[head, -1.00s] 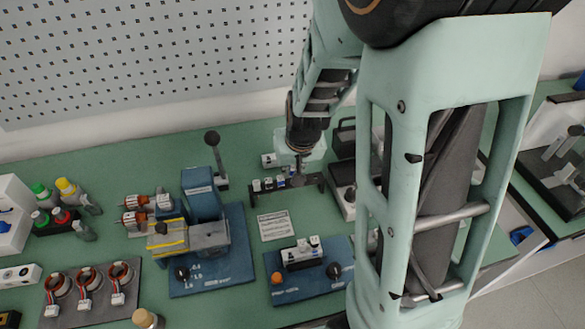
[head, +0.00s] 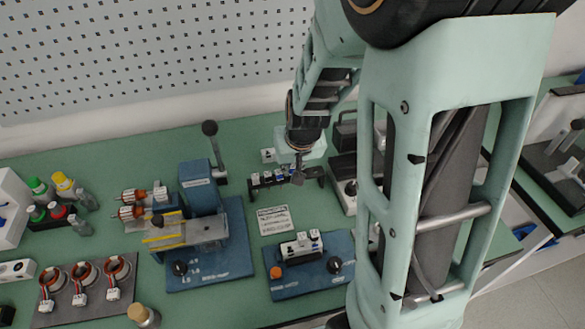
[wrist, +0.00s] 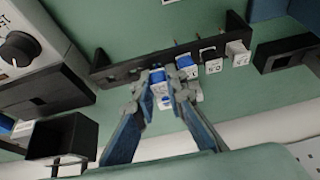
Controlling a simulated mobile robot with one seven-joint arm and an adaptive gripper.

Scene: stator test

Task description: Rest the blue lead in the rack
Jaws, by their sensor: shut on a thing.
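My gripper (wrist: 160,90) is shut on a blue-and-white plug, which I take to be the blue lead (wrist: 158,76), in the wrist view. The black rack (wrist: 112,78) runs across that view, and the held plug is right at its edge. I cannot tell whether the plug is seated in a slot. Another blue-topped plug (wrist: 184,62) is close on its right, and white plugs (wrist: 212,60) stand further along the rack. In the head view my gripper (head: 298,178) is over the rack (head: 319,174), largely hiding the held plug.
A blue fixture board (head: 312,287) with a white-topped block lies in front of the rack. A printed card (head: 272,219) lies between them. A blue press (head: 202,200) with an upright lever stands to the left. A grey knobbed box (wrist: 28,40) is beside the rack.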

